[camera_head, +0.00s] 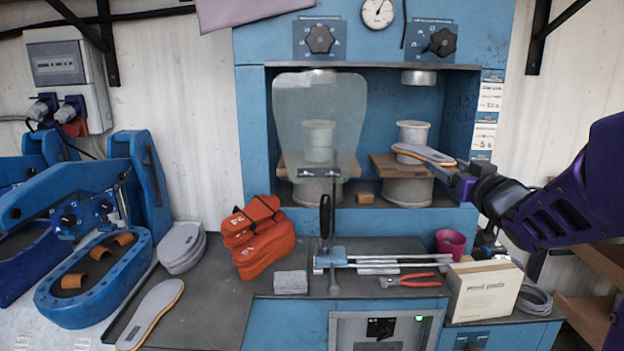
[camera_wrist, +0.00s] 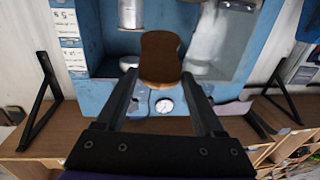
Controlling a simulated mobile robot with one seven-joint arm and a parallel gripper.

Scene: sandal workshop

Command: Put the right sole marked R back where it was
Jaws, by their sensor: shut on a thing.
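My gripper (camera_head: 460,183) reaches in from the right and is shut on one end of a sole (camera_head: 422,153) with a grey top and an orange-tan edge. The sole is at the right bay of the blue press, in front of a pale cylinder (camera_head: 412,133) and just above a wooden board (camera_head: 385,167); I cannot tell whether they touch. In the wrist view the held sole (camera_wrist: 160,58) shows its brown face between the fingers. A similar sole (camera_head: 150,314) lies on the bench at the lower left. No R mark is readable.
A clear shield (camera_head: 318,105) covers the left press bay. On the bench are grey soles (camera_head: 181,246), orange-red bundles (camera_head: 262,243), red pliers (camera_head: 410,280), a magenta cup (camera_head: 450,243) and a cream box (camera_head: 485,290). Bare bench lies at the lower left middle.

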